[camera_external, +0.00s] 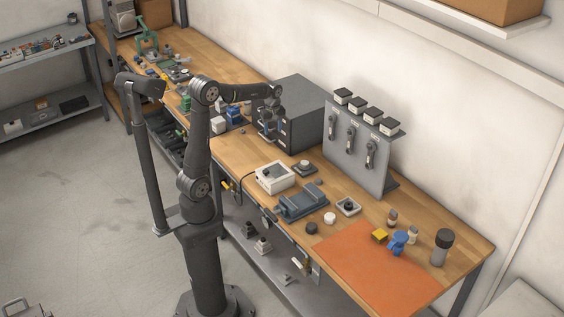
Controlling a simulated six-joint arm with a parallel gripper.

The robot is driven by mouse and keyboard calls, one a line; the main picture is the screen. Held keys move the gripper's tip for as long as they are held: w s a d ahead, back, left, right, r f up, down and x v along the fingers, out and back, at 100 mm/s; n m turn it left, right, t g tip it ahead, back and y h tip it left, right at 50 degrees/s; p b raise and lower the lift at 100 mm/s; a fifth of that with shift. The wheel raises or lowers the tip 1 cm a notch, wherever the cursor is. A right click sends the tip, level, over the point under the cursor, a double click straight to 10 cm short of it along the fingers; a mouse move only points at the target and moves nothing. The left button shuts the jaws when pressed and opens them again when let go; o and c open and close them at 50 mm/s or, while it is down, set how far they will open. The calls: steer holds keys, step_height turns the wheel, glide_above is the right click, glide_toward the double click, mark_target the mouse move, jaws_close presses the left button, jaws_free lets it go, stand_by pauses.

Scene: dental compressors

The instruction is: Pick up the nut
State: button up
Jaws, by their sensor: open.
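My gripper (268,134) is small and dark in this view. It points down over the wooden workbench (226,152), at the left front of a dark grey cabinet (301,108). It is open, and I see nothing held in it. I cannot pick out the nut with certainty; the parts on the bench are too small to tell, and the gripper and arm hide some of the surface below.
A blue part (235,113) lies left of the gripper. A white box (275,177), a blue-grey vise-like fixture (302,201) and a tool panel (357,150) stand to the right. The orange mat (360,270) has bare room. Several small parts crowd the bench's far left.

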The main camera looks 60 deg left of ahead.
step_height(320, 180, up, 6)
steer(key=f, duration=0.1)
steer(key=n, duration=0.3)
glide_above(242, 130)
steer(key=f, duration=1.6)
steer(key=shift+w+f, duration=0.2)
steer(key=shift+w, duration=0.2)
steer(key=shift+s+f, duration=0.2)
steer(key=shift+f, duration=1.3)
steer(key=shift+s+f, duration=0.15)
steer(key=shift+f, duration=1.35)
steer(key=shift+c, duration=0.4)
steer(key=c, duration=1)
